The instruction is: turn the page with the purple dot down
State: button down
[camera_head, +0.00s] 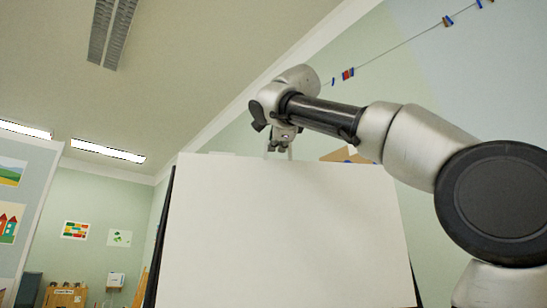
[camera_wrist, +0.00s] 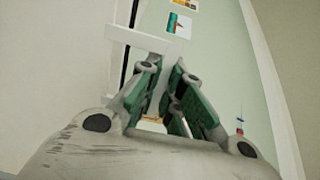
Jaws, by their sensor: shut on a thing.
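A large white page (camera_head: 285,230) hangs on a flip chart with a dark side edge (camera_head: 160,235). No purple dot shows in either view. My gripper (camera_head: 280,150) is at the top edge of the page, left of its middle, pointing down. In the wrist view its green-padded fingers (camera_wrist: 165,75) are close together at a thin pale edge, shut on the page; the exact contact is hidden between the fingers. A white strip (camera_wrist: 140,40) lies just beyond the fingertips.
A brown board (camera_head: 345,155) shows behind the chart's top edge. A line with coloured pegs (camera_head: 348,74) runs along the wall above. A wooden cabinet (camera_head: 65,297) stands far at lower left. The air left of the chart looks clear.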

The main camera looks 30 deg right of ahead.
jog(key=shift+v, duration=0.9)
jog(key=f+v, duration=0.1)
jog(key=v, duration=0.8)
jog(key=shift+s+f, duration=0.15)
jog(key=shift+f, duration=0.2)
jog(key=c, duration=2.2)
grip_release()
jog(key=s+a+f, duration=0.2)
jog(key=s, duration=0.4)
jog(key=shift+s+a+f, duration=0.2)
jog(key=shift+s+f, duration=0.05)
jog(key=shift+s, duration=0.35)
jog(key=shift+s+a+f, duration=0.2)
jog(key=shift+s+f, duration=0.1)
jog(key=shift+s, duration=0.3)
grip_shut()
